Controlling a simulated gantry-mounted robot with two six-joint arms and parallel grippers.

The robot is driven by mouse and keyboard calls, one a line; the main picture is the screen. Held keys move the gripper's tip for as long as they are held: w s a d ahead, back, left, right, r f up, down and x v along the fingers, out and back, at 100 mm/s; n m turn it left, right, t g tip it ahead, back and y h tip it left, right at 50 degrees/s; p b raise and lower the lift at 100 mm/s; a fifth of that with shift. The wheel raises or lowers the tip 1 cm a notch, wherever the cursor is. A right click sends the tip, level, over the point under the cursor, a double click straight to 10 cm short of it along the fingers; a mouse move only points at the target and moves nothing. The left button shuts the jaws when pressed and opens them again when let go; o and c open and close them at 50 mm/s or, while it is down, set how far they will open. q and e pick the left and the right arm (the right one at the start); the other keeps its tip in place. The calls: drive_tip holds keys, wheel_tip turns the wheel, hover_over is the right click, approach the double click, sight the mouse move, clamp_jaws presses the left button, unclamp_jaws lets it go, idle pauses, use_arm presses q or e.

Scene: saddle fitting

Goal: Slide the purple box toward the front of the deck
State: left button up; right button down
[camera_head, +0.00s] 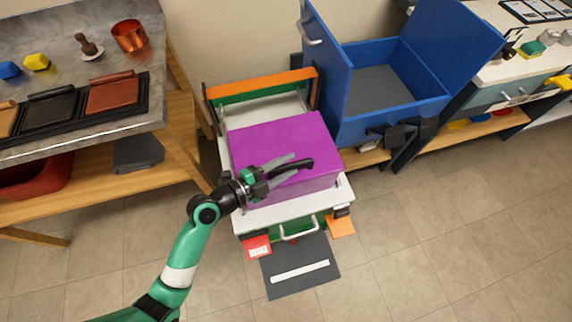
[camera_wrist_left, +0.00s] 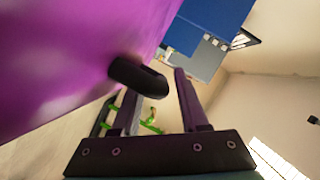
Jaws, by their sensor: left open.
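The purple box (camera_head: 275,133) sits on a white deck (camera_head: 285,216) in the head view. A black handle (camera_head: 303,165) is on its near side. My left gripper (camera_head: 300,164) is open at the box's near side, with its fingers close to the handle. In the left wrist view the box (camera_wrist_left: 60,60) fills the left, and the handle (camera_wrist_left: 138,78) sticks out near the tip of the left finger of my open gripper (camera_wrist_left: 150,90). I cannot tell whether a finger touches the handle. My right gripper is not in view.
A raised orange and green bar (camera_head: 262,85) stands behind the box. A blue open box (camera_head: 385,75) is at the back right. A metal-topped bench (camera_head: 75,75) is at the left. A dark mat (camera_head: 300,268) lies below the deck's front, near red and orange tags.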

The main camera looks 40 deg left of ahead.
use_arm(q)
drive_tip(key=shift+o, duration=0.7)
drive_tip(key=shift+s, duration=0.1)
drive_tip(key=p+v, duration=0.1)
drive_tip(key=v, duration=0.6)
drive_tip(key=shift+s+a+r, duration=0.15)
drive_tip(key=shift+s+a, duration=0.05)
drive_tip(key=shift+a, duration=0.05)
drive_tip(key=p+v, duration=0.4)
drive_tip(key=shift+d+p, duration=0.15)
drive_tip(key=shift+p, duration=0.2)
